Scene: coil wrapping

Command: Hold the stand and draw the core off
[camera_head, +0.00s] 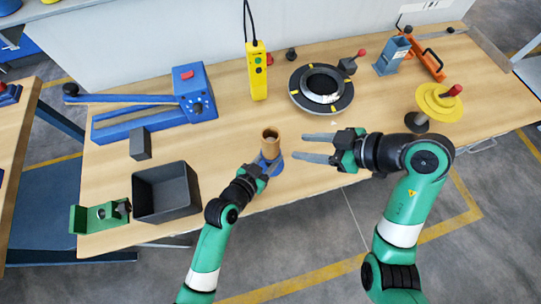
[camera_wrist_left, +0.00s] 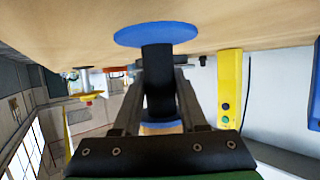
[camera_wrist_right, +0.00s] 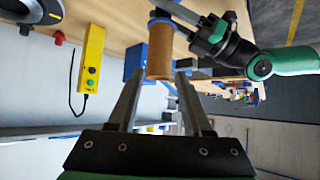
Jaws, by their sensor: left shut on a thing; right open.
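The brown tube core (camera_head: 270,143) stands upright on the blue-based stand (camera_head: 276,168) near the table's front edge. My left gripper (camera_head: 266,168) is shut on the stand below the core. In the left wrist view, the stand's dark post (camera_wrist_left: 157,75) is between the fingers, with the blue disc (camera_wrist_left: 157,34) beyond and a bit of the core (camera_wrist_left: 162,127) on the near side. My right gripper (camera_head: 300,147) is open and empty, right of the core, its fingers pointing at it. In the right wrist view, the core (camera_wrist_right: 160,50) shows ahead, between the finger lines.
A black bin (camera_head: 166,192) and green bracket (camera_head: 100,216) lie left, with a grey block (camera_head: 140,144) and a blue lever tool (camera_head: 190,95) behind. A black ring (camera_head: 322,88) and yellow spool (camera_head: 437,102) are farther right.

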